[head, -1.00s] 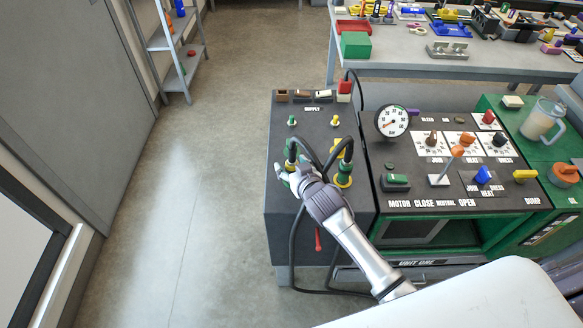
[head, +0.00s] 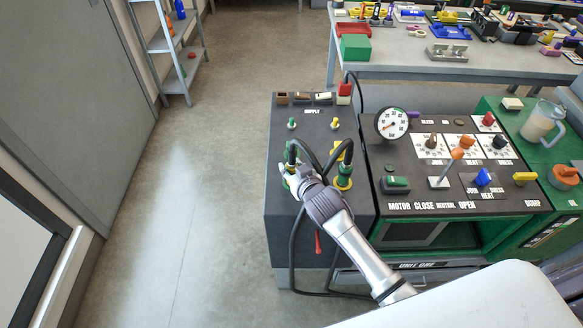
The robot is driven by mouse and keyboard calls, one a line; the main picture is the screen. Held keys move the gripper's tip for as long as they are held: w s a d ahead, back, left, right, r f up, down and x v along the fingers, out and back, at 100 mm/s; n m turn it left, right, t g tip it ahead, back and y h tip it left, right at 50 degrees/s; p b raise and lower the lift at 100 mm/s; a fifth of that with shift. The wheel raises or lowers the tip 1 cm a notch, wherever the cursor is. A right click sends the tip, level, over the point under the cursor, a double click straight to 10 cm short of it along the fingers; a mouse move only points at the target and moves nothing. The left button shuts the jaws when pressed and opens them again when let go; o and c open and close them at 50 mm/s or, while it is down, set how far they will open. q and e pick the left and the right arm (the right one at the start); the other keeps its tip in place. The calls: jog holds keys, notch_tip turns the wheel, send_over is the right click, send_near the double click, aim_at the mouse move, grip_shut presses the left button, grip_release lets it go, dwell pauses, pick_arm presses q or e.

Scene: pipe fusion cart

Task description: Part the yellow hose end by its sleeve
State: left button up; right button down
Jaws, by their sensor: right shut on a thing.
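My right gripper (head: 290,181) is at the left hose end (head: 291,162) on the dark supply box (head: 289,110). It is shut on this hose end, of which a green part shows above the fingers. The fingers hide most of the rest, so I cannot tell its full colour or whether it is still seated. A second hose end (head: 343,182), yellow with a green band, stands upright to the right, apart from the fingers. Black hoses arch up from both ends. My left gripper is not in view.
A gauge (head: 392,122) and a panel with levers and knobs stand to the right of the supply box. A red handle (head: 318,242) hangs on the box's front, beside hanging hose loops. The floor (head: 200,200) to the left is clear.

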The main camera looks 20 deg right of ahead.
aim_at(293, 155)
jog(key=shift+r+p, duration=2.85)
jog(key=shift+r, duration=0.2)
notch_tip(293, 155, up, 9)
jog(key=p, duration=0.9)
